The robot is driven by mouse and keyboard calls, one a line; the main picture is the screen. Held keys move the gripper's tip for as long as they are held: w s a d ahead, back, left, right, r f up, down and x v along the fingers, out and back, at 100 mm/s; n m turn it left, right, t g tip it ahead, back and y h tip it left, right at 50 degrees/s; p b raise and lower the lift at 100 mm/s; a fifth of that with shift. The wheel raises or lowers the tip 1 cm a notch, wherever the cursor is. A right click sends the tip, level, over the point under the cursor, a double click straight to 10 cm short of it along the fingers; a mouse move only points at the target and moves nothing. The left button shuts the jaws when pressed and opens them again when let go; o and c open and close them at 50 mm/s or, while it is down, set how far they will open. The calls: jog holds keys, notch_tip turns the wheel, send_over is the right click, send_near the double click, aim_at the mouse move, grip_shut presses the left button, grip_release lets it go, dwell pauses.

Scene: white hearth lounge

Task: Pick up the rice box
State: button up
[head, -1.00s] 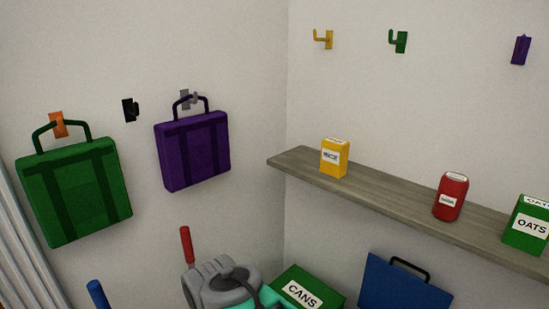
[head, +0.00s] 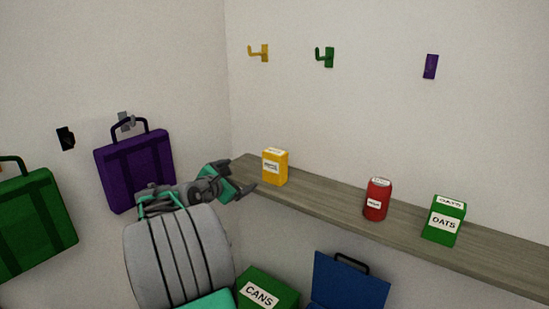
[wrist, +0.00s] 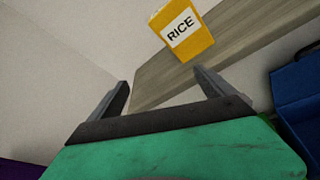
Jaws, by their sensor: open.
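The rice box (head: 275,168) is a small yellow box with a white label, standing upright on the left end of a grey wooden wall shelf (head: 335,202). In the wrist view the rice box (wrist: 182,30) shows its RICE label at the top, beyond my fingertips, with its top cut off by the frame edge. My gripper (head: 249,190) is in front of the shelf's left end, just left of the box in the head view. In the wrist view my gripper (wrist: 160,82) has its fingers wide apart with nothing between them.
A red can (head: 376,200) and a green oats box (head: 444,221) stand farther right on the shelf. Below are a green cans box (head: 265,290) and a blue bag (head: 348,284). Purple (head: 136,168) and green (head: 35,222) bags hang at left. The shelf between box and can is clear.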

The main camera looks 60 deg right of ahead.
aim_at(272, 155)
jog(key=s+d+r+n+g+h, duration=0.1)
jog(key=s+d, duration=0.1)
jog(key=s+d+r+n+g, duration=0.1)
jog(key=s+d+r, duration=0.1)
jog(key=s+d+r+n+g+h, duration=0.1)
jog(key=s+d, duration=0.1)
jog(key=d, duration=0.1)
jog(key=shift+s+d+r+g+h+p, duration=0.1)
jog(key=shift+s+r+g+h+p, duration=0.1)
jog(key=shift+s+g+h+p, duration=0.15)
jog(key=s+d+p, duration=0.1)
jog(key=d+p, duration=0.1)
jog(key=d, duration=0.5)
jog(key=shift+d+f+n+p, duration=0.2)
jog(key=shift+d+n+p, duration=0.1)
jog(key=shift+d+p, duration=0.1)
jog(key=shift+a, duration=0.15)
jog(key=shift+c, duration=0.2)
jog(key=c, duration=1.4)
